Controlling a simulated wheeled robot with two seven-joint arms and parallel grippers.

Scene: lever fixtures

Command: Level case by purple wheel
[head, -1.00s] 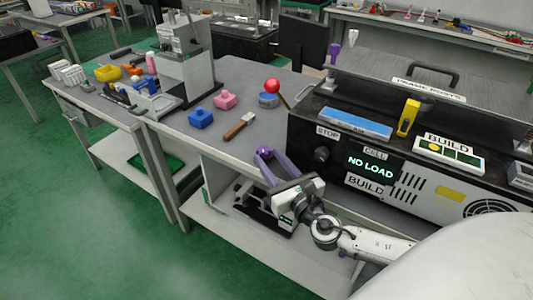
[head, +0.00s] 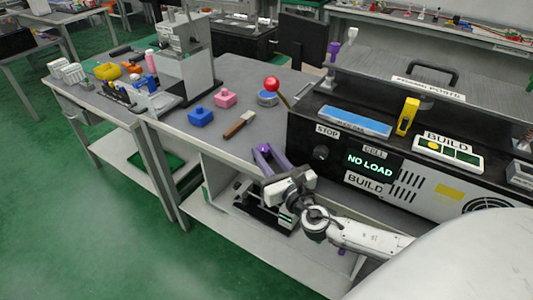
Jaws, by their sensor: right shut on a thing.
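The black case (head: 303,139) stands on the right of the bench, with a handle on top and a front display reading NO LOAD. My right gripper (head: 264,152) has purple fingers and is left of the case, at the bench's front edge. Its jaws are shut on a small purple thing at the fingertips, which looks like the purple wheel; the fingers and their like colour mostly hide it. My left gripper is not in view.
A red ball-topped lever (head: 272,84) stands by the case's left end.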

